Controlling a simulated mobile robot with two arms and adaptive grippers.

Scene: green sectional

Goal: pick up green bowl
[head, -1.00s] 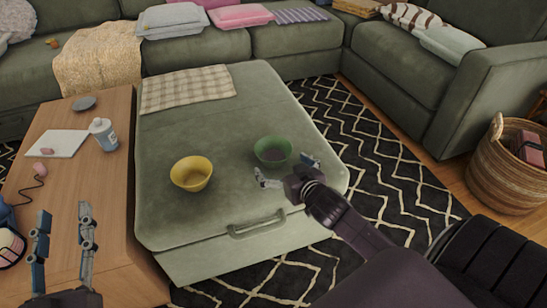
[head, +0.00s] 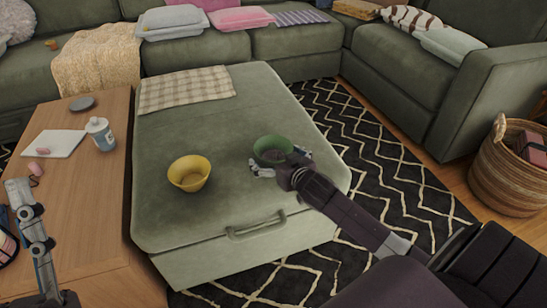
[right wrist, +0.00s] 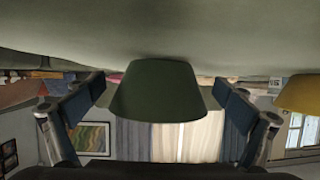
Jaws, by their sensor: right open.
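The green bowl (head: 268,146) stands upright on the green ottoman (head: 190,225), right of its middle. My right gripper (head: 280,164) is open at the bowl's near side, low over the ottoman. In the right wrist view, which is upside down, the green bowl (right wrist: 156,92) lies ahead between the two spread fingers of the right gripper (right wrist: 164,92). Gaps show on both sides of the bowl in that view. My left gripper (head: 30,225) is at the lower left over the wooden table, seen edge-on, so its opening is unclear.
A yellow bowl (head: 188,180) stands left of the green one, also in the right wrist view (right wrist: 302,93). A checkered cloth (head: 187,88) lies at the ottoman's back. The ottoman between cloth and bowls is clear.

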